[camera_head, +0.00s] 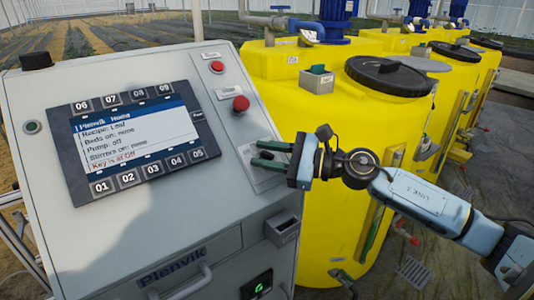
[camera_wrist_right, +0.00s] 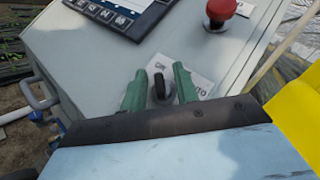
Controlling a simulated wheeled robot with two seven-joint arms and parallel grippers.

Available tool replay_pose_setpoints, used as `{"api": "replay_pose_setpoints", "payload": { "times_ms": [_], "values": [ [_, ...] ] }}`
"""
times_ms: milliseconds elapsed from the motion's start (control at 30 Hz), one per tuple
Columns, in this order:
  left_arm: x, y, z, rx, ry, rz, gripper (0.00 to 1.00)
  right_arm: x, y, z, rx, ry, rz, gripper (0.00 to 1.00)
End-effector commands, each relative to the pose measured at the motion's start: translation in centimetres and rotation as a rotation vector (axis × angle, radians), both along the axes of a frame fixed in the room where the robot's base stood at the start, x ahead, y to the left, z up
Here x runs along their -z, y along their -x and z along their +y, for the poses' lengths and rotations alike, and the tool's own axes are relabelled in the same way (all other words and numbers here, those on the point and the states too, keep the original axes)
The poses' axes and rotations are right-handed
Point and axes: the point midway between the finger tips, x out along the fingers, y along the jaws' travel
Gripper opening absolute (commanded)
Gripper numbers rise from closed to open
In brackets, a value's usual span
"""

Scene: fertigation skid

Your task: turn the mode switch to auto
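The mode switch (camera_wrist_right: 159,88) is a small black key-like knob on a pale label plate (camera_wrist_right: 190,73) on the sloping grey panel. In the head view my right gripper (camera_head: 258,153) reaches the panel from the right and hides the switch; part of the label plate (camera_head: 262,178) shows. The screen (camera_head: 134,137) ends with a line reading "Key is at Off". My left gripper is not in view.
Two red buttons, an upper one (camera_head: 217,67) and a larger one (camera_head: 241,104), sit above the switch. A grey box (camera_head: 283,228) juts from the cabinet below it. Yellow tanks (camera_head: 340,110) stand close on the right.

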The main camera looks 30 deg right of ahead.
Motion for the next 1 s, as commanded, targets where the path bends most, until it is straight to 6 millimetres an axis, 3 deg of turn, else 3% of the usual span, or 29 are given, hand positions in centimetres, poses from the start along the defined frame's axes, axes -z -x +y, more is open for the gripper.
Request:
{"api": "replay_pose_setpoints", "payload": {
  "times_ms": [67, 300, 667, 1000],
  "values": [
    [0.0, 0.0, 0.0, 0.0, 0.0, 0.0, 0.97, 0.0, 0.0, 0.0, 0.0, 0.0, 0.0, 0.27],
    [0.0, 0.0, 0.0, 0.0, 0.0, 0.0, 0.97, 0.0, 0.0, 0.0, 0.0, 0.0, 0.0, 0.0],
    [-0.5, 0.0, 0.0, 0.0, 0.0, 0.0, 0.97, -0.1, 0.1, 0.0, 0.021, -0.022, 0.003, 0.0],
    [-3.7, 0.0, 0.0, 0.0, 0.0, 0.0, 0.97, -0.4, 0.1, 0.1, 0.174, -0.161, 0.016, 0.0]
  ]
}}
